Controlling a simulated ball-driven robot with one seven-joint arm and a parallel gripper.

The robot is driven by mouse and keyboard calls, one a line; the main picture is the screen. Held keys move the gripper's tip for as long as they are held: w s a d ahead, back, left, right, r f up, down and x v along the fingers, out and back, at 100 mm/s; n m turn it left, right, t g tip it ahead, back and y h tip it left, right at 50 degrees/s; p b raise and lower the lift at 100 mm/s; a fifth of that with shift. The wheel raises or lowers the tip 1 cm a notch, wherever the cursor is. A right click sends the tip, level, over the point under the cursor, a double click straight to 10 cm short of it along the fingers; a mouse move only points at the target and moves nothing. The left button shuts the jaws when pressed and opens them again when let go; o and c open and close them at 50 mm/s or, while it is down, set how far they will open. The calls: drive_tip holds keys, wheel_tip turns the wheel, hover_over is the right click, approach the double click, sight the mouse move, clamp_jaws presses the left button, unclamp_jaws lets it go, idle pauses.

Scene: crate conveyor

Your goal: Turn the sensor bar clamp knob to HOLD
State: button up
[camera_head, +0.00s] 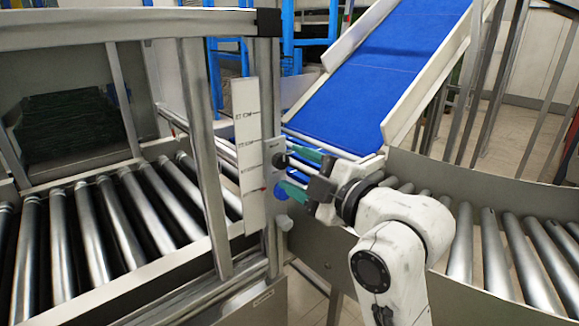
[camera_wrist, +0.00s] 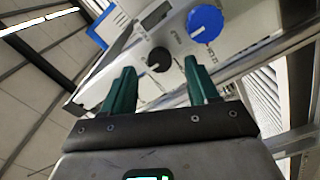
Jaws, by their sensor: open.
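A light control plate (camera_head: 270,152) is mounted on the metal post, and it also shows in the wrist view (camera_wrist: 178,45). It carries a black knob (camera_wrist: 158,60) with a white pointer line and a larger blue knob (camera_wrist: 204,24) with a white mark. The small lettering is too blurred to tell which is the clamp knob or where HOLD is. My gripper (camera_wrist: 160,67) is open, with its green fingers on either side of the black knob in the picture. I cannot tell whether they touch it. In the head view my gripper (camera_head: 287,168) is at the plate, beside the black knob (camera_head: 280,160).
A metal post (camera_head: 206,150) and a white label strip (camera_head: 247,150) stand left of the plate. A roller conveyor (camera_head: 120,220) runs at left, another (camera_head: 500,255) at right. A blue belt ramp (camera_head: 370,80) rises behind.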

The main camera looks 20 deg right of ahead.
drive_tip(key=p+v, duration=0.1)
drive_tip(key=v, duration=0.6)
drive_tip(key=shift+s, duration=0.35)
drive_tip(key=shift+d, duration=0.1)
drive_tip(key=s+f+m+g+h+p, duration=0.1)
drive_tip(key=s+f+m+g+h, duration=0.2)
drive_tip(key=f, duration=0.8)
drive_tip(key=s+f+m+g+p, duration=0.1)
drive_tip(key=s+f+m+g, duration=0.3)
drive_tip(key=f, duration=0.7)
drive_tip(key=s+d+f+m+g+h, duration=0.1)
drive_tip(key=s+f+m+g, duration=0.3)
drive_tip(key=s+f, duration=0.4)
drive_tip(key=s+d+f+m+g+h+p, duration=0.1)
drive_tip(key=s+d+f+m+g, duration=0.2)
drive_tip(key=s, duration=1)
wheel_tip(320, 180, down, 5)
drive_tip(key=m+g, duration=0.2)
drive_tip(key=shift+d+f+m+h, duration=0.2)
drive_tip(key=shift+d+m+h, duration=0.05)
drive_tip(key=shift+m+h, duration=0.15)
drive_tip(key=shift+o, duration=0.5)
